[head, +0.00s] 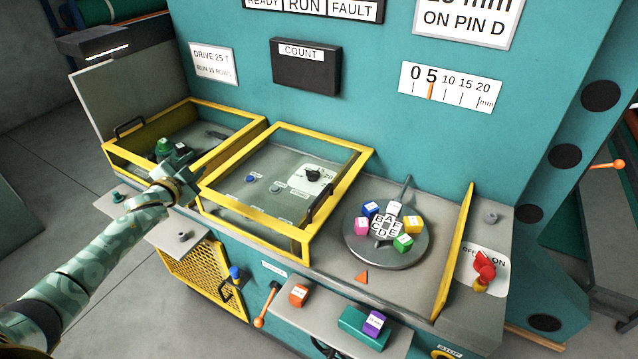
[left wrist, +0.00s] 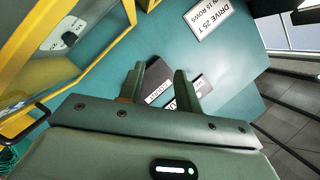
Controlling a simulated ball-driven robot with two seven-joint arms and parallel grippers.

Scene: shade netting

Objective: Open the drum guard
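My left gripper (head: 174,158) is over the left yellow-framed bay (head: 222,152), near its right side and the middle frame's left edge. Its two fingers stand apart in the left wrist view (left wrist: 160,88), with nothing visibly held between them. No readable label tells which cover is the drum guard. The middle yellow-framed clear cover (head: 283,134) lies closed over a black dial knob (head: 314,175) and has a black handle (head: 321,204) on its right side. A yellow mesh panel (head: 196,277) is below on the front. My right gripper is out of view.
A grey panel (head: 124,92) stands upright behind the left bay. Right of the clear cover is a round plate (head: 405,252) with several coloured cubes, then a yellow divider (head: 454,250) and a red switch (head: 484,268). A low shelf (head: 290,318) holds an orange block and a purple one.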

